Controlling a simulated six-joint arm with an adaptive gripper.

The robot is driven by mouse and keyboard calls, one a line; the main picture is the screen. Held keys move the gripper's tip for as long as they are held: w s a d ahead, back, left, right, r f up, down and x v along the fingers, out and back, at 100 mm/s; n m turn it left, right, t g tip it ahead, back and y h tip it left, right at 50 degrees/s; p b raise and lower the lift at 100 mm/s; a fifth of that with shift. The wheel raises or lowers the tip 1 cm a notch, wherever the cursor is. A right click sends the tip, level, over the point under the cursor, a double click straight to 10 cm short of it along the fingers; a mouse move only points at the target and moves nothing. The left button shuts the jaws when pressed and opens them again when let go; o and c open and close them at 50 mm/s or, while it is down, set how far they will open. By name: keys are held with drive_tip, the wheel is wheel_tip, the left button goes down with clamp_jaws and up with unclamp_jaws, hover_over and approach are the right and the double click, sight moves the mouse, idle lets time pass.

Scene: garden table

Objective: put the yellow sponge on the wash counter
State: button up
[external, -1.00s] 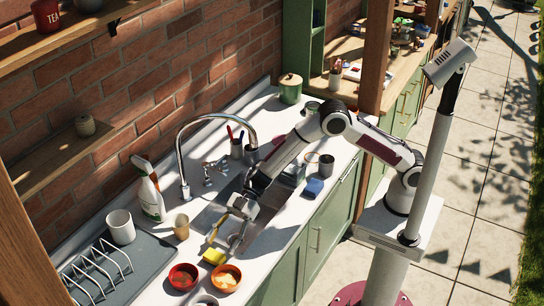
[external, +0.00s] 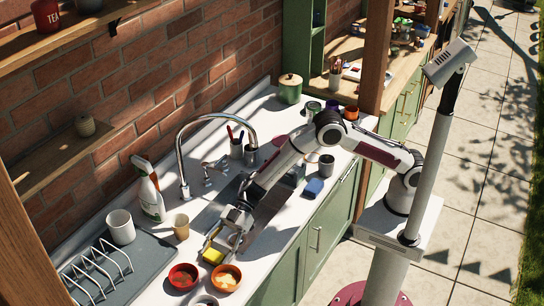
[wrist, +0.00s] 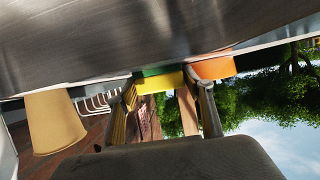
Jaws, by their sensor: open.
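The yellow sponge (external: 211,256) lies on the white wash counter (external: 282,232), behind the two small bowls. In the wrist view, which is upside down, the sponge (wrist: 160,83) shows a yellow layer and a green layer. There it appears between the fingertips of my gripper (wrist: 165,92), with space on either side. My gripper (external: 219,247) is open and low over the counter, at the sponge. The fingers partly cover the sponge in the external view. I cannot tell whether either finger touches it.
A red bowl (external: 183,276) and an orange bowl (external: 226,277) stand close in front of the sponge. A tan cup (external: 181,227), a spray bottle (external: 150,200) and a dish rack (external: 95,272) are to the left. The tap (external: 184,165) arches over the sink behind.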

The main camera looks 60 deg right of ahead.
sight(216, 252)
drive_tip(key=c, duration=0.4)
drive_tip(key=shift+c, duration=0.3)
drive_tip(key=shift+r, duration=0.15)
drive_tip(key=shift+r, duration=4.85)
